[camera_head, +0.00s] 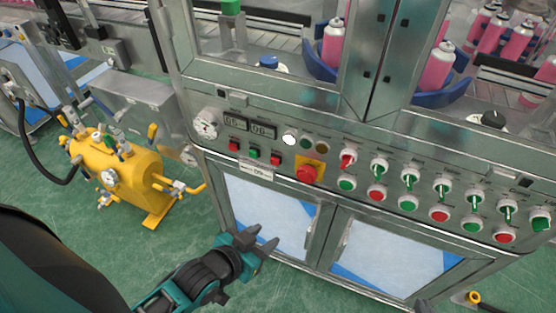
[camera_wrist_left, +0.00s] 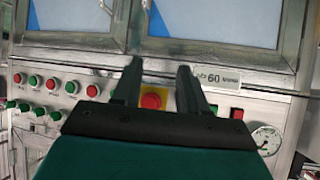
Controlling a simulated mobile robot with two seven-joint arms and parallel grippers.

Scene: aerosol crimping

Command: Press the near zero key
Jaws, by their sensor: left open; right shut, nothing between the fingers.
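Small keys sit in a row under two digital displays (camera_head: 250,127) on the grey panel: a red key (camera_head: 234,146), a green key (camera_head: 253,153) and another red key (camera_head: 276,160). No zero marking is legible, so I cannot tell which is the near zero key. My left gripper (camera_head: 268,236) is open and empty, below the panel in front of the lower doors, apart from the keys. In the left wrist view its open fingers (camera_wrist_left: 160,66) flank the emergency stop; a red key (camera_wrist_left: 237,113) shows to their right. Only a dark tip of my right gripper (camera_head: 422,305) shows at the bottom edge.
The red emergency stop (camera_head: 307,174) on a yellow plate is right of the keys. Several green and red buttons and switches continue rightward. A gauge (camera_head: 206,124) is at the left. A yellow tank (camera_head: 118,172) stands on the floor. Pink cans (camera_head: 438,66) are behind the upper windows.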

